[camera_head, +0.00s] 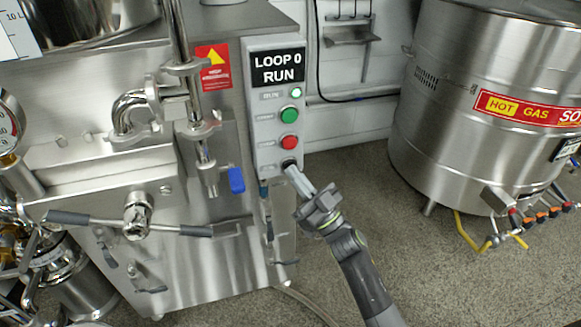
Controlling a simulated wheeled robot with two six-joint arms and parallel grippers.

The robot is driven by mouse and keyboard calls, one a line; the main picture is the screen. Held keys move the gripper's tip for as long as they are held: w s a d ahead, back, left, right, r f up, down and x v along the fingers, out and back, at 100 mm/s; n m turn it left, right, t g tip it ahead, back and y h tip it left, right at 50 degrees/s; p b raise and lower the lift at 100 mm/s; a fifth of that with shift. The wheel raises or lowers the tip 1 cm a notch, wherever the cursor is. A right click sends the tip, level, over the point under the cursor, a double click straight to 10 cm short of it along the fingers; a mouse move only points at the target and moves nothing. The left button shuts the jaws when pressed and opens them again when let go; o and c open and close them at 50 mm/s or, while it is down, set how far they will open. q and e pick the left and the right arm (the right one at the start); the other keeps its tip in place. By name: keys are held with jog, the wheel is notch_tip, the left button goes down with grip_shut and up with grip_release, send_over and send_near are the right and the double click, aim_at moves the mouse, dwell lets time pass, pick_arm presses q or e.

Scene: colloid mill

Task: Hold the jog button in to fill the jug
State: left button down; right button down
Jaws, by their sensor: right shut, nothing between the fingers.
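A grey control box (262,150) on the steel mill carries a sign reading LOOP 0 RUN. Below it are a lit green lamp (296,92), a green button (289,115), a red button (289,142) and a black button (289,162) at the bottom. The small labels are too blurred to read. My right gripper (292,171) is shut and empty, its tip at the black button and partly covering it. I cannot tell whether the button is pressed in. No jug can be clearly made out. My left gripper is out of view.
A valve with a blue handle (236,180) sits left of the box. A long-handled clamp bar (138,219) juts out at lower left. A large steel vessel (470,110) stands right, with valves at its foot. The speckled floor (380,215) between is clear.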

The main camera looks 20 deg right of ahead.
jog(key=shift+s+p, duration=0.65)
jog(key=shift+s, duration=0.2)
jog(key=s+p, duration=0.3)
jog(key=s, duration=0.2)
jog(key=shift+d, duration=0.15)
dwell(0.3)
